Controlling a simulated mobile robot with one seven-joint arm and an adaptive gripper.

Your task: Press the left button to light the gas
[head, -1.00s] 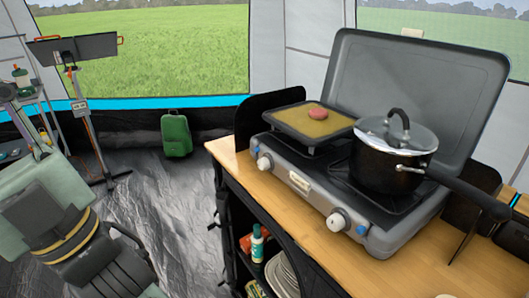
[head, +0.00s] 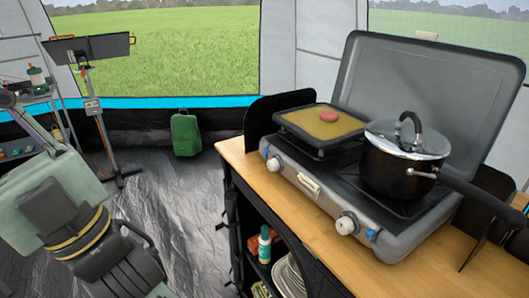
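The grey camping stove (head: 325,192) stands on the wooden counter with its lid open. Its left knob (head: 273,165) is white, and a small blue button (head: 266,151) shows just behind it to the left. The right knob (head: 347,224) has another blue button (head: 371,235) to its right. My gripper (head: 140,270) is at the lower left, over the floor, well away from the stove and touching nothing visible. Its fingertips are not clear, so I cannot tell whether it is open or shut.
A griddle (head: 312,139) with a pink patty (head: 328,117) sits on the stove's left side. A lidded black pot (head: 398,172) sits on the right, its handle reaching right. Shelves (head: 262,265) hold bottles and plates below the wooden counter (head: 232,150). Open floor lies left of it.

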